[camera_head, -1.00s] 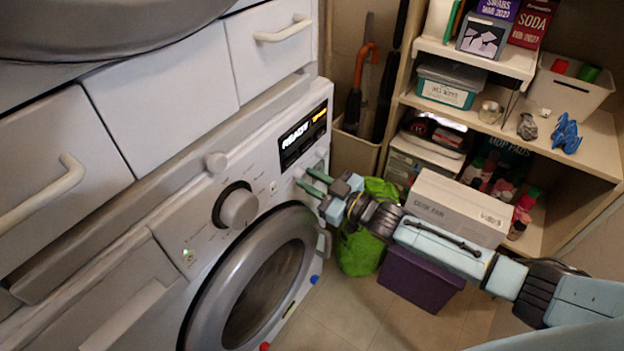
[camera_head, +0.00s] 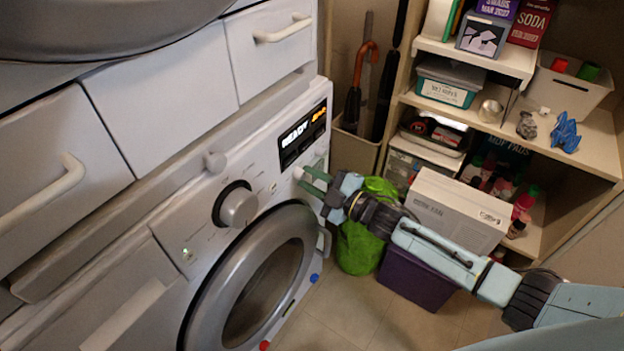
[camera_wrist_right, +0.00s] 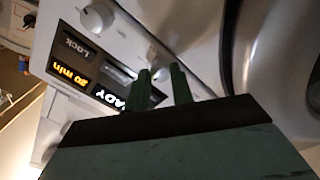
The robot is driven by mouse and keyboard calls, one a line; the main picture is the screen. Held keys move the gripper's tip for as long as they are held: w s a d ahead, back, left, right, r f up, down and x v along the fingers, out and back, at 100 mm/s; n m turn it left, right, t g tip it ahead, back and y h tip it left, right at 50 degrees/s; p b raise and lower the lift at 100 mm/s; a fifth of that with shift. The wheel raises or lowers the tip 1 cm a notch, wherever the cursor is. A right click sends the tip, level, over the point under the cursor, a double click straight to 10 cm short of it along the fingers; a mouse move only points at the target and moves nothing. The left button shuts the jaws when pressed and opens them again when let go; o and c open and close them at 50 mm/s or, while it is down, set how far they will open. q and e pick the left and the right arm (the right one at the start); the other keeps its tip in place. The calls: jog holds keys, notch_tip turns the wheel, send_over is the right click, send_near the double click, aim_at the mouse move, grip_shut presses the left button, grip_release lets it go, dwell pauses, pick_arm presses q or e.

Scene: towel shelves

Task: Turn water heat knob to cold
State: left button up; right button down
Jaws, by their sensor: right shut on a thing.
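In the right wrist view the knob (camera_wrist_right: 157,54) shows at the fingertips, between the two fingers (camera_wrist_right: 162,75). The fingers partly cover it, and I cannot read its markings. Another small knob (camera_wrist_right: 97,17) sits beside it near the "Lock" text. My left gripper is not in view.
A large silver dial (camera_head: 238,207) and the round door (camera_head: 255,275) are left of and below my gripper. A green bag (camera_head: 360,247), a purple bin (camera_head: 416,278) and a white box (camera_head: 457,208) stand under and behind my right arm.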

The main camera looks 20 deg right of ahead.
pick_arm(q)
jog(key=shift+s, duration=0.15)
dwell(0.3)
pick_arm(e)
jog(key=c, duration=1.2)
grip_release()
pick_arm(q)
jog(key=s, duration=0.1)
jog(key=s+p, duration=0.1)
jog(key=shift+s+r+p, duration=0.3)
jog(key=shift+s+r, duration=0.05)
pick_arm(e)
jog(key=v, duration=1.3)
jog(key=shift+s, duration=0.15)
jog(key=shift+d, duration=0.15)
